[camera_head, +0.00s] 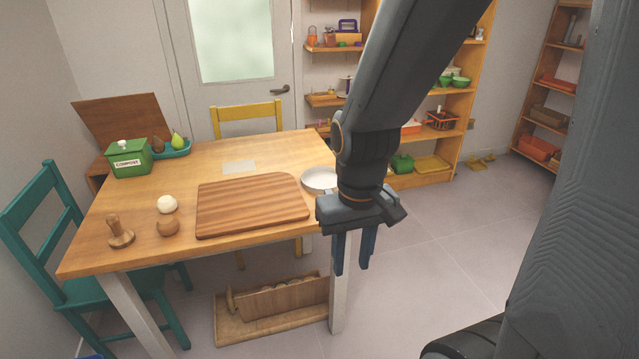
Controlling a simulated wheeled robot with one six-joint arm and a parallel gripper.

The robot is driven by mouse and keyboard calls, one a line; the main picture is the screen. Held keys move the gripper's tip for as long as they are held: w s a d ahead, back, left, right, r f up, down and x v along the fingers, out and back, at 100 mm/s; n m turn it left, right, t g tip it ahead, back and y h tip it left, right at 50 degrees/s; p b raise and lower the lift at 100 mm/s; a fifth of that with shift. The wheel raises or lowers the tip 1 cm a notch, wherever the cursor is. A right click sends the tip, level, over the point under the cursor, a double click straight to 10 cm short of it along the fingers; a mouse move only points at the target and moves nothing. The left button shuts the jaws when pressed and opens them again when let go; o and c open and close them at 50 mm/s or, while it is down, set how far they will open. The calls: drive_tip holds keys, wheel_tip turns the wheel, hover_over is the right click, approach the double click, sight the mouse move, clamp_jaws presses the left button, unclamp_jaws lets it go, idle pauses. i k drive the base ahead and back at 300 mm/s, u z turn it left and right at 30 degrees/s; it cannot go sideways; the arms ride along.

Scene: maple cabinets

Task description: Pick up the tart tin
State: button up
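The tart tin (317,181) looks like a shallow, round, pale metal dish. It lies on the wooden table (240,150) near its right edge, just right of the striped cutting board. My wrist covers part of its right side. My gripper (352,268) points down with its two dark blue fingers apart and nothing between them. In the picture it is below and to the right of the tin, in front of the table's right corner. It appears clear of the tin; the exact distance is hard to tell.
A cutting board (252,204) fills the table's middle. A white ball (167,204), a brown ball (168,226), a wooden stamp (120,233) and a green compost box (128,158) stand on the left. A wooden rack (272,305) is on the floor below.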

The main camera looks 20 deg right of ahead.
sight(320, 181)
drive_tip(key=k, duration=0.6)
drive_tip(key=z, duration=0.4)
drive_tip(key=i, duration=1.6)
drive_tip(key=u, duration=0.4)
